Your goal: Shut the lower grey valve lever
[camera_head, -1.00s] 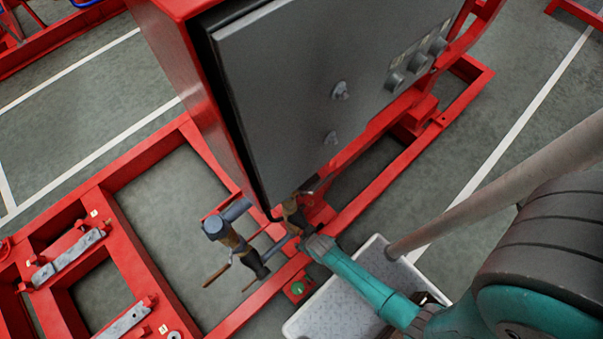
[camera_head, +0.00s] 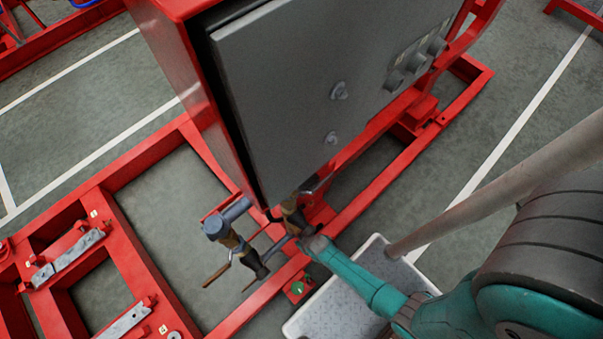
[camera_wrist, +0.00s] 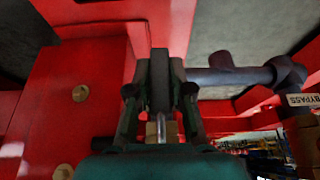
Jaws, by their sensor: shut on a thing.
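A dark grey valve lever (camera_wrist: 160,66) stands upright in the middle of the wrist view, between the two fingers of my gripper (camera_wrist: 161,92). The fingers close on it from both sides. A brass valve body (camera_wrist: 152,130) shows low between the fingers, partly hidden by my gripper. In the head view my gripper (camera_head: 312,240) is at the foot of the grey cabinet, by a brass valve (camera_head: 293,215). The lever itself cannot be made out clearly there.
A grey pipe (camera_wrist: 235,75) labelled BYPASS runs to the right. A second brass valve (camera_head: 241,246) with a rust-brown handle stands left of my gripper. The grey cabinet (camera_head: 290,90) rises close above. Red frame rails (camera_head: 365,200) and a pale tray (camera_head: 335,310) lie around my arm.

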